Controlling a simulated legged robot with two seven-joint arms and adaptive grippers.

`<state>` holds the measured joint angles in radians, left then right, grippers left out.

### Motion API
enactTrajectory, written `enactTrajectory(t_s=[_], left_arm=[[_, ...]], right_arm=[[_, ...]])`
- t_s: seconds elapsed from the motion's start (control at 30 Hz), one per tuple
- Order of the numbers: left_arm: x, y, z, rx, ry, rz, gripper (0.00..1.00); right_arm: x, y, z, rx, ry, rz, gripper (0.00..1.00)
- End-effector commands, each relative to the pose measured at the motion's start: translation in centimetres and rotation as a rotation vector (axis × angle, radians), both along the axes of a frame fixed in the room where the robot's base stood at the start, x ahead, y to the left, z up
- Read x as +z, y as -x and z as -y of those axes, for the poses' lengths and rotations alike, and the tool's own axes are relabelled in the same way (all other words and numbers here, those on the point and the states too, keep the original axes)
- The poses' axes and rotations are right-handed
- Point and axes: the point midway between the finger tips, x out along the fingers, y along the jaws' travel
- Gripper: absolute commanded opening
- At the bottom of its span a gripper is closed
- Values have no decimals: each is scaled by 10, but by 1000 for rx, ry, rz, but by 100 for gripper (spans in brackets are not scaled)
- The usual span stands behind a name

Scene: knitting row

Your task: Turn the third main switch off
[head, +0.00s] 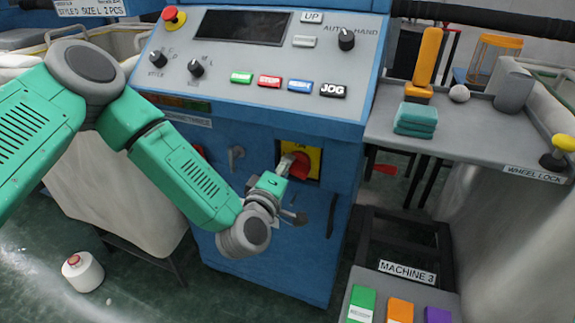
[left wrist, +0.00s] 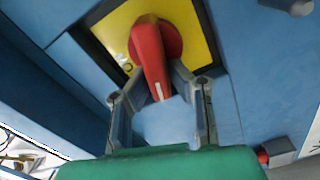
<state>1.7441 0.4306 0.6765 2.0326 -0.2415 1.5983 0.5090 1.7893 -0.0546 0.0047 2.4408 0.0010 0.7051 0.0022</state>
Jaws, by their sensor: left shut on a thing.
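The main switch is a red rotary handle (head: 300,165) on a yellow plate (head: 315,160), set in the blue front of the machine (head: 270,265) below its control panel. In the left wrist view the red handle (left wrist: 151,60) is tilted, its lower end lying between my fingers, and the yellow plate (left wrist: 200,58) is behind it. My left gripper (head: 285,168) is at the switch; it also shows in the left wrist view (left wrist: 160,88), shut on the red handle. The fingers partly cover the handle in the head view. My right gripper is not in view.
A grey side table (head: 385,130) on the right holds teal cloths (head: 415,119). A white yarn cone (head: 82,271) stands on the floor at left.

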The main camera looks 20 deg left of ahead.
Motion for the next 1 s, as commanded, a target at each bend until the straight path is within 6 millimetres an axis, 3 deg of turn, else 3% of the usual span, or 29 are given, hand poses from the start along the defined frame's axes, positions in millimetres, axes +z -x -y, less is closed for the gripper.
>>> enactTrajectory(t_s=[0.03,0.4,1.0], left_arm=[[-9,3,0,-3,32,-19,0],[-13,3,-1,-1,242,-26,0],[-13,3,0,-3,303,-29,0]], right_arm=[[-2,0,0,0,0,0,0],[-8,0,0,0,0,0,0],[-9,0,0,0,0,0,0]])
